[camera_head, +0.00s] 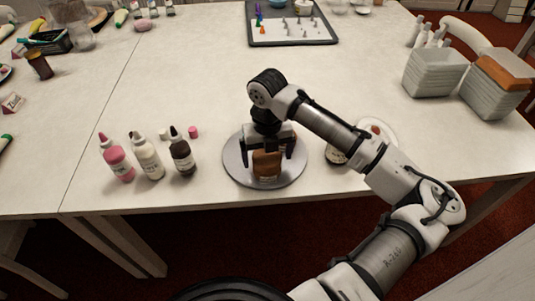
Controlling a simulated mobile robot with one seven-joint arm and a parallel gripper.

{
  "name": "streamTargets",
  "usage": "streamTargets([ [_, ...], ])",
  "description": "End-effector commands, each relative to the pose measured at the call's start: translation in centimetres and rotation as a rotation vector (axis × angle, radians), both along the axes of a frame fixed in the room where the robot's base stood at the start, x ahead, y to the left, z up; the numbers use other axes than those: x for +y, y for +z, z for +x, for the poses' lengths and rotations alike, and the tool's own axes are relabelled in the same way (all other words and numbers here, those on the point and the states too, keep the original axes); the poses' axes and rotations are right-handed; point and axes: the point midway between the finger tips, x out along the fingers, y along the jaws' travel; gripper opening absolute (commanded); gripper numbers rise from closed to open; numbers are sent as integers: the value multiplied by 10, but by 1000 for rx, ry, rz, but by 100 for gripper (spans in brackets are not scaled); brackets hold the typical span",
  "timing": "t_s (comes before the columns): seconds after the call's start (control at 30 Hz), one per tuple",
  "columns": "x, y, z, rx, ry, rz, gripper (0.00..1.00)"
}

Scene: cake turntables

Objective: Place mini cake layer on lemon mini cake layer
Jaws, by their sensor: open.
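A brown mini cake layer (267,161) stands near the front of the grey round turntable (236,170). Below it shows a small paler tan part (267,178), which may be the lemon layer; it is too small to tell for sure. My gripper (267,157) points down over the turntable. Its two dark fingers are open, one on each side of the brown layer. I cannot tell whether they touch it. The top and back of the cake are partly hidden by my gripper.
Pink, white and dark squeeze bottles (148,156) stand left of the turntable. A white plate (384,128) lies to the right, partly behind my arm. A tray (292,40) with piping tips lies at the back. The middle table is clear.

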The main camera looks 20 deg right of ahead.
Motion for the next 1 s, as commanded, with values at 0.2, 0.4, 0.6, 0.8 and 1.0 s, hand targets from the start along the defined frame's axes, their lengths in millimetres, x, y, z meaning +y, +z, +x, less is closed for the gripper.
streamTargets([
  [0.2, 0, 33, 1, -4, 1, -2, 93],
  [0.4, 0, 77, 1, -3, 1, -1, 93],
  [0.6, 0, 110, 1, -2, 0, -2, 93],
  [0.8, 0, 121, 0, 0, 0, -1, 93],
  [1.0, 1, 121, 1, -3, 0, 1, 93],
])
